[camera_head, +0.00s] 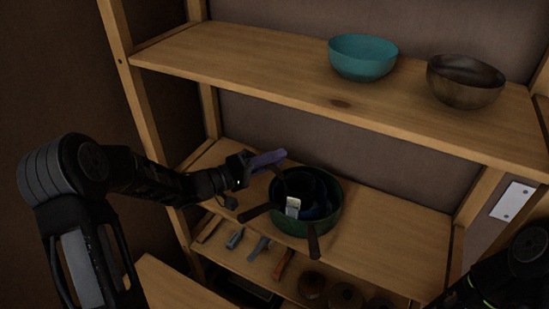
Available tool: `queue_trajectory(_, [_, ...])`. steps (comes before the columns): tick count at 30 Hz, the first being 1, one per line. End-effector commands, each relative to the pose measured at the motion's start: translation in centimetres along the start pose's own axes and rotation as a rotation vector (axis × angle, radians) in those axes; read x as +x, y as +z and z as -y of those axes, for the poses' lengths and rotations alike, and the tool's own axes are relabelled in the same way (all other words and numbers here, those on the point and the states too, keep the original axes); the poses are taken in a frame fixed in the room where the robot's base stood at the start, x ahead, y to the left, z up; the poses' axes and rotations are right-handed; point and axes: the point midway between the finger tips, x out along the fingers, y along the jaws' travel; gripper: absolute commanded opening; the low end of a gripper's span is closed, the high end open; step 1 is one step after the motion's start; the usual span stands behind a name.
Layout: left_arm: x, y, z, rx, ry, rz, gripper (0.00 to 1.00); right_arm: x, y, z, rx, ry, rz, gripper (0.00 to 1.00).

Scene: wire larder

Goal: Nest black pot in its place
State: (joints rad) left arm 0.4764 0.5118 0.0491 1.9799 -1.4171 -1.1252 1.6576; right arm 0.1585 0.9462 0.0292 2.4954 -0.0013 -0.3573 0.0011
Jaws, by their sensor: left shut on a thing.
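The black pot (293,185) is inside the nested stack on the middle shelf, within a blue pot (327,205) and a larger green pot (297,228). Dark handles stick out toward the left and the front. My left gripper (276,160) reaches in from the left, just above the stack's back-left rim. Its purple-looking fingers are shut at the upper end of a dark handle that seems to belong to the black pot. Whether the black pot rests on the blue pot's bottom is hidden. My right gripper is out of view; only part of that arm shows at bottom right.
The upper shelf (230,62) holds a teal bowl (362,58) and a brown bowl (464,82) above the stack. The middle shelf (400,233) is clear to the right. Several utensils and round brown items lie on the lower shelf. A wooden post stands at left.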

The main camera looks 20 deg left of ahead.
Motion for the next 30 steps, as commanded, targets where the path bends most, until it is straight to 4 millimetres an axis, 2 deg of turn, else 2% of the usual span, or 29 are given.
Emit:
queue_trajectory(11, [0.0, 0.0, 0.1, 0.000, 0.002, 0.000, 0.00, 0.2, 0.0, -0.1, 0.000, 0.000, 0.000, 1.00])
queue_trajectory(30, [0.0, 0.5, 1.7, -0.001, 0.002, -0.001, 0.00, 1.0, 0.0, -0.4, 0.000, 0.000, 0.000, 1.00])
